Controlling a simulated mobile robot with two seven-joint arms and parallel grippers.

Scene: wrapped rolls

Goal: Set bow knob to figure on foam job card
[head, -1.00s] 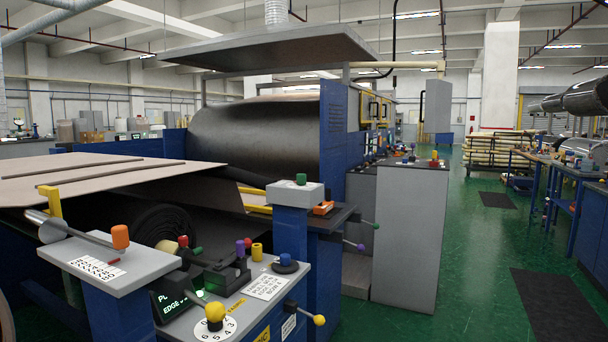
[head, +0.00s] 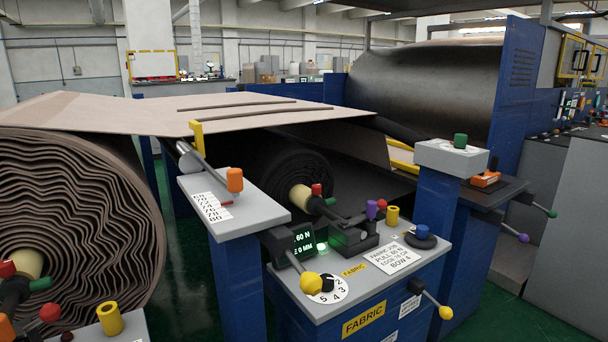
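The white job card (head: 398,257) lies on the same top, right of the dial. A small green-lit display (head: 303,241) behind the dial shows 60 N and a mm line. Neither gripper is in view.
An orange-handled pedestal (head: 235,180) stands left. A large brown roll (head: 80,200) fills the far left.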

